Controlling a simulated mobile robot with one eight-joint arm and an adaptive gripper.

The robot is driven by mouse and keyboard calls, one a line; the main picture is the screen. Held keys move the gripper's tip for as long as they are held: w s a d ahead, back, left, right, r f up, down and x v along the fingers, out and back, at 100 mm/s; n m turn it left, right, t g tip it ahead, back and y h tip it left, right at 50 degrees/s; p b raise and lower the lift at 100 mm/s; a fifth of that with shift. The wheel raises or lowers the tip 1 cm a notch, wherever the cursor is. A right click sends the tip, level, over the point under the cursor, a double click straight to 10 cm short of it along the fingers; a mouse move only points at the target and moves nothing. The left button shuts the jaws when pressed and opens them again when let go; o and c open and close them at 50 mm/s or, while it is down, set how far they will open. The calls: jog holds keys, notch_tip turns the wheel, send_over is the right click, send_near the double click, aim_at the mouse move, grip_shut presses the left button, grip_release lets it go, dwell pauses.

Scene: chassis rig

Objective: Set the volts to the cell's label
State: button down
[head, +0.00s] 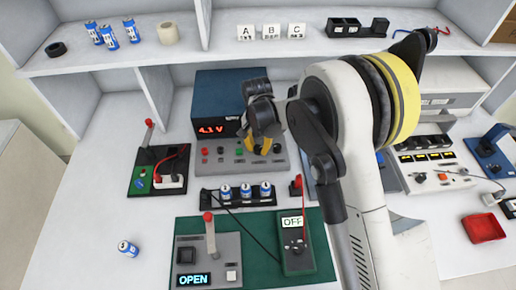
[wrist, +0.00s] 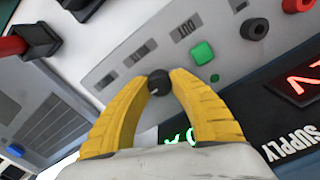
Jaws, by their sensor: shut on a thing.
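The dark blue power supply (head: 230,95) stands at the back of the bench. Its red display (head: 211,129) seems to read 4.1 or 4.3 V; in the wrist view only part of a red display (wrist: 303,80) shows. My gripper (head: 258,149) is over the grey control panel (head: 212,160) in front of the supply. In the wrist view its yellow fingers are shut on a black knob (wrist: 159,83). Three blue cells (head: 245,190) sit in a black holder in front of the panel. Another cell (head: 127,248) lies loose at the left. Cell labels are too small to read.
A second black knob (wrist: 254,29) and a green button (wrist: 203,53) are close to my gripper. A multimeter (head: 297,259) reading OFF and a lever fixture (head: 209,262) reading OPEN are at the front. The shelf (head: 220,55) is behind.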

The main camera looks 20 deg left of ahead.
aim_at(258, 147)
jog(key=shift+m, duration=0.6)
jog(key=c, duration=1.1)
grip_release()
notch_tip(258, 147, up, 12)
